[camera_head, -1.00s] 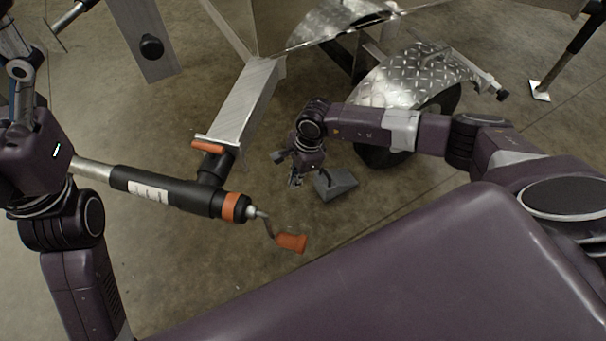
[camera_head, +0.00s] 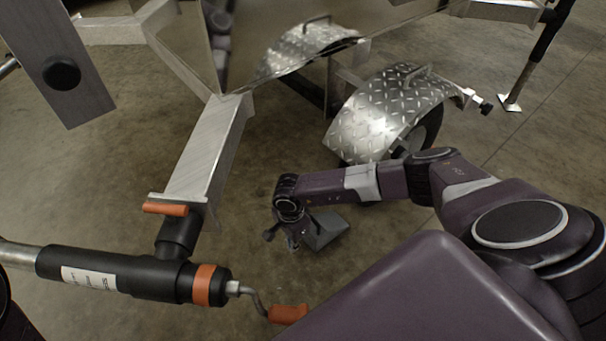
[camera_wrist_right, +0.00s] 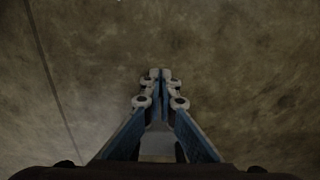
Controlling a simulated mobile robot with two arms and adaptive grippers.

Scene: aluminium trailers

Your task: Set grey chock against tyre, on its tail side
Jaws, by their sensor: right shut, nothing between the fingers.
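The grey chock (camera_head: 327,231) is a wedge on the concrete floor, in front of and left of the tyre, with clear floor between them. The dark tyre (camera_head: 427,133) shows partly under its diamond-plate fender; my right arm and the fender hide the rest. My right gripper (camera_head: 293,243) points down right beside the chock's left end; I cannot tell whether they touch. In the right wrist view the fingers (camera_wrist_right: 160,76) are shut tip to tip with nothing between them. A pale patch shows low behind them, too unclear to name. My left gripper is out of view.
The trailer's drawbar (camera_head: 208,150) carries a black jockey-wheel jack (camera_head: 130,275) with an orange-handled crank (camera_head: 288,314), left of my right gripper. The silver fender (camera_head: 385,112) overhangs the tyre. A support leg (camera_head: 535,55) stands at the back right. Open floor lies around the chock.

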